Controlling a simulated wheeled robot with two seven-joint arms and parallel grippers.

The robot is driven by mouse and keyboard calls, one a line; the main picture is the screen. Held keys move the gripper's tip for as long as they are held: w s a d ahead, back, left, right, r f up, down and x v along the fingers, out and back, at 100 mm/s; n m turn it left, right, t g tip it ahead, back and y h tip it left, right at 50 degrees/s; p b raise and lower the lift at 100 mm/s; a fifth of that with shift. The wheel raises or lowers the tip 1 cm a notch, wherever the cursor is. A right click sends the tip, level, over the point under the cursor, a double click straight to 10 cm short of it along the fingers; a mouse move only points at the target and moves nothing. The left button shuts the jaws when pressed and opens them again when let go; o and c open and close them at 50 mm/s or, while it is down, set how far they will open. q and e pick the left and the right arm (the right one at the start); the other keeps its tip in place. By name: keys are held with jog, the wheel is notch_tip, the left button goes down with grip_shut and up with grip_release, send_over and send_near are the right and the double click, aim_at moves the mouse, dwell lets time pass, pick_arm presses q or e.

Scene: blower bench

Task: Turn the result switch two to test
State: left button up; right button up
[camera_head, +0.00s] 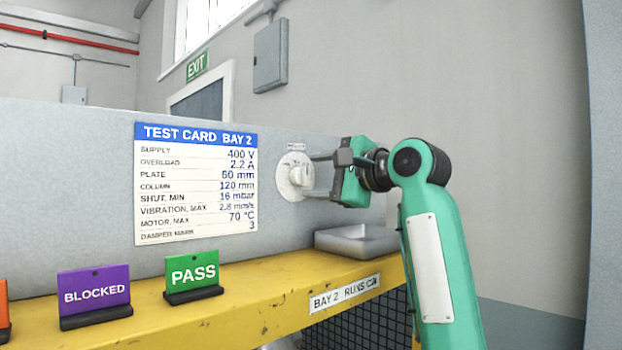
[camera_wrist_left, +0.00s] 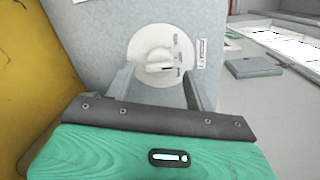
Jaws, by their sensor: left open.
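The result switch is a round white dial (camera_head: 289,182) with a raised white knob (camera_head: 299,176), on the grey panel right of the test card. A small label (camera_head: 296,147) sits above it, too small to read. My left gripper (camera_head: 309,176) is open, facing the switch from the right, one finger above the knob and one below. In the left wrist view, the dial (camera_wrist_left: 143,48) and knob (camera_wrist_left: 160,68) lie between and just beyond the open fingers (camera_wrist_left: 158,82). Small position marks show on the dial but are unreadable. I cannot tell whether the fingers touch the knob. My right gripper is not in view.
The test card (camera_head: 196,185) hangs left of the switch. A grey tray (camera_head: 356,243) stands on the yellow bench (camera_head: 240,290) below the gripper. A purple BLOCKED sign (camera_head: 94,291) and a green PASS sign (camera_head: 192,273) stand farther left.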

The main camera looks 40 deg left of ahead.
pick_arm(q)
jog(key=d+b, duration=0.1)
jog(key=d, duration=1)
jog(key=shift+s+d+r+b, duration=0.15)
jog(key=shift+d+r+b, duration=0.1)
jog(key=shift+r+b, duration=0.1)
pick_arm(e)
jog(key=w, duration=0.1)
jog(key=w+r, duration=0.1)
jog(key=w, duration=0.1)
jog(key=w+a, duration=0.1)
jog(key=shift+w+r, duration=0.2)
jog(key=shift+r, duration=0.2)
